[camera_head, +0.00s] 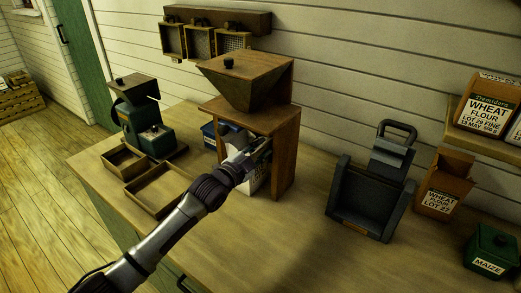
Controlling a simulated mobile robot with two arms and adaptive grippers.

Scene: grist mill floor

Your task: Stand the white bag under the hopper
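The wooden hopper (243,90) is a funnel on a wooden stand (284,165) on the bench. A white bag (255,184) is partly in view inside the stand, below the funnel. My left gripper (262,152) reaches into the stand's front opening, at the upper part of the bag. The gripper and wrist hide much of the bag, so its base and exact tilt are unclear. Whether the fingers are closed on it cannot be made out. My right gripper is out of view.
A blue object (209,134) is beside the stand's left side. Left are a green machine (147,122) and shallow wooden trays (150,190). Right are a dark grey holder (366,200), flour bag (443,183) and maize tin (491,250). The front middle bench is clear.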

